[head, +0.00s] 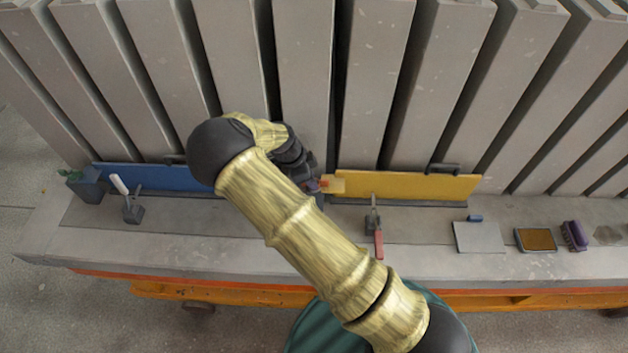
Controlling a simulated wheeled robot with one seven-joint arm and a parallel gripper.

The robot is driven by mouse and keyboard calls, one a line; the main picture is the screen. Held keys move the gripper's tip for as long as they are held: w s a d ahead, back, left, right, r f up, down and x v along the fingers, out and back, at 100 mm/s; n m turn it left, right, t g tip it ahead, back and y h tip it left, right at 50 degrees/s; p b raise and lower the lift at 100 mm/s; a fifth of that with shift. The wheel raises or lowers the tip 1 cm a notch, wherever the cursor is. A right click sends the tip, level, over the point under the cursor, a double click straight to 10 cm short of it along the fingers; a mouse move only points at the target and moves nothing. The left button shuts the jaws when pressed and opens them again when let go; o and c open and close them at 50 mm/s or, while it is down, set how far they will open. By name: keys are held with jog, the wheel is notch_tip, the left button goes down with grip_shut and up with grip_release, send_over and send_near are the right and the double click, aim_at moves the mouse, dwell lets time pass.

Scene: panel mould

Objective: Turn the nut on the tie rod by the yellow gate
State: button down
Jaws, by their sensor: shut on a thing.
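The yellow gate (410,187) stands upright along the foot of the grey panels, right of centre. My gripper (314,186) is at the left end of this gate, partly hidden behind my own arm. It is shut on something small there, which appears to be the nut. The nut and the tie rod cannot be made out clearly behind the fingers. A small pale orange piece (333,184) shows just right of the fingers, against the gate's left end.
A blue gate (150,178) stands to the left. On the grey ledge are a white-handled clamp (130,205), a red-handled clamp (378,235), a grey plate (478,238), a brown-topped tray (536,240) and a purple brush (574,236). Tall grey panels close off the back.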

jog(key=c, duration=1.3)
grip_release()
jog(key=shift+s+d+f, duration=0.15)
jog(key=shift+d, duration=0.3)
jog(key=shift+o, duration=1.4)
jog(key=shift+d, duration=0.15)
jog(key=shift+a+r, duration=0.25)
jog(key=shift+a, duration=0.05)
jog(key=shift+a+r, duration=0.1)
jog(key=shift+r, duration=0.15)
jog(key=b+v, duration=0.4)
jog(key=v, duration=1.2)
jog(key=shift+r+b, duration=0.25)
jog(key=shift+b, duration=0.05)
